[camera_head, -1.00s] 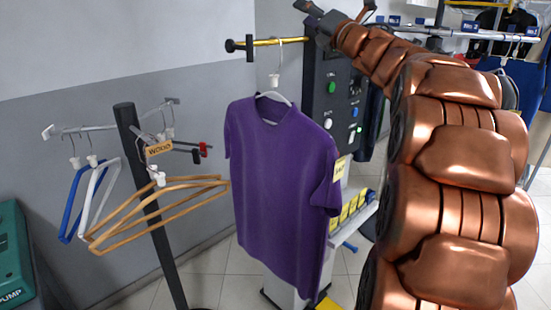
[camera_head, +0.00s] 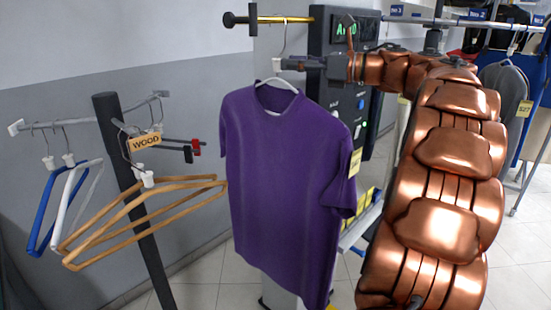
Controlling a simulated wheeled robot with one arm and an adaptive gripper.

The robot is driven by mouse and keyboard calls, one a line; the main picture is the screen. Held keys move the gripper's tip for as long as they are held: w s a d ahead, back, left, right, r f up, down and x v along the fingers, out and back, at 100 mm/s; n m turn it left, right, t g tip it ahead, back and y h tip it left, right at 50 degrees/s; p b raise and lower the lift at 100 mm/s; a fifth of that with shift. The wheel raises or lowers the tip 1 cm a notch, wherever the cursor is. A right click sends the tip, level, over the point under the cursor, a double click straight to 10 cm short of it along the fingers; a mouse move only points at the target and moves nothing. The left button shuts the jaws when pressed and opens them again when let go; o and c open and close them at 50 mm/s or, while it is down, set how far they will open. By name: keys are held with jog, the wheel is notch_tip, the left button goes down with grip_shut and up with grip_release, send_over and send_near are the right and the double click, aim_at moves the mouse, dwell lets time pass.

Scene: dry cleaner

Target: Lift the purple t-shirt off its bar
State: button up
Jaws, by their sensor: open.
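The purple t-shirt (camera_head: 285,185) hangs on a white hanger (camera_head: 279,82) in the head view. The hanger's metal hook (camera_head: 284,40) goes up to the yellow bar (camera_head: 285,20), which has a dark end stop at its left. A yellow tag is on the shirt's right sleeve. My gripper (camera_head: 286,63) comes in level from the right, with its tips at the white block at the hook's base, just above the collar. It is open. Whether the fingers lie around the block or only beside it cannot be told.
A dark rack post (camera_head: 133,200) at left carries blue, white and wooden hangers (camera_head: 140,215) and a WOOD sign (camera_head: 144,142). A dark control panel (camera_head: 345,100) stands behind my arm. A clothes rail with garments (camera_head: 503,90) is at the right.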

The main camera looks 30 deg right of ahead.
aim_at(277, 58)
jog(key=x, duration=0.1)
jog(key=p+x, duration=0.1)
jog(key=x, duration=0.1)
jog(key=shift+w+d+r, duration=0.1)
jog(key=shift+w+d, duration=0.05)
jog(key=shift+w, duration=0.3)
jog(key=shift+w+a+p, duration=0.35)
jog(key=shift+w, duration=0.1)
grip_shut()
